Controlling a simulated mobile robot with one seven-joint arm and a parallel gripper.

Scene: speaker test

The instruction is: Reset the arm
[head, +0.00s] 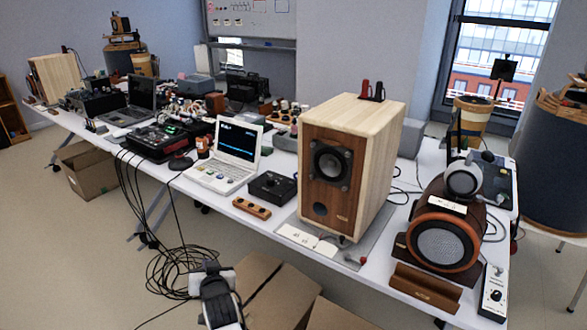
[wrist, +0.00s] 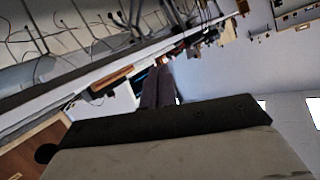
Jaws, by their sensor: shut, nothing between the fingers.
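My gripper (wrist: 158,72) shows in the wrist view as two dark fingers side by side, shut and empty. Part of my arm (head: 218,298) stands at the bottom of the head view, white and black, in front of the table's near edge and over the cardboard boxes. The fingertips cannot be made out clearly there. The wrist view is steeply tilted, with the table edge running diagonally behind the fingers. Nothing in either view is seen touching the fingers.
A long white table (head: 217,213) holds a large wooden speaker (head: 375,150), a round speaker (head: 441,245), a white laptop (head: 236,150) and other electronics. Black cables (head: 175,268) hang to the floor. Open cardboard boxes (head: 268,287) lie below. Bare floor (head: 75,235) shows at left.

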